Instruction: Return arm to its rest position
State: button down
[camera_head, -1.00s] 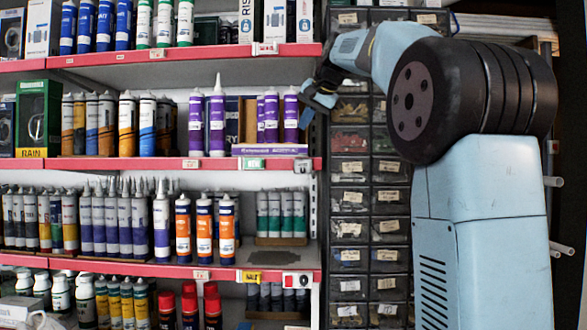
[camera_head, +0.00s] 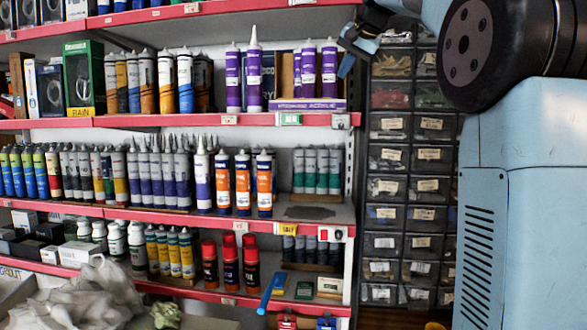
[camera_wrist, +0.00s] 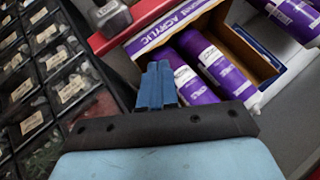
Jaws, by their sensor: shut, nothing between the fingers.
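My gripper (camera_head: 347,63) is at the upper right of the head view, at the end of my light-blue arm, beside the right end of the shelf with the purple tubes. In the wrist view its blue fingers (camera_wrist: 160,84) are together with nothing between them. They point toward an open acrylic carton (camera_wrist: 232,42) holding purple tubes (camera_wrist: 213,62), apart from it as far as I can tell. The arm is bent, and its upper part is cut off by the top of the head view.
Red-edged shelves (camera_head: 180,121) carry several rows of sealant tubes. A dark drawer cabinet (camera_head: 400,185) with labelled drawers stands to their right, behind my arm. A blue-handled tool (camera_head: 268,292) sticks out at the bottom shelf. Crumpled pale cloth or plastic (camera_head: 85,295) lies at lower left.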

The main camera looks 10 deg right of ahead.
jog(key=s+a+f+n+g+h, duration=0.2)
jog(key=s+f+n, duration=0.3)
jog(key=s+f, duration=3.1)
notch_tip(320, 180, down, 3)
jog(key=shift+a+f+g+h, duration=0.2)
jog(key=shift+a+g+h, duration=0.2)
jog(key=shift+a+g, duration=0.15)
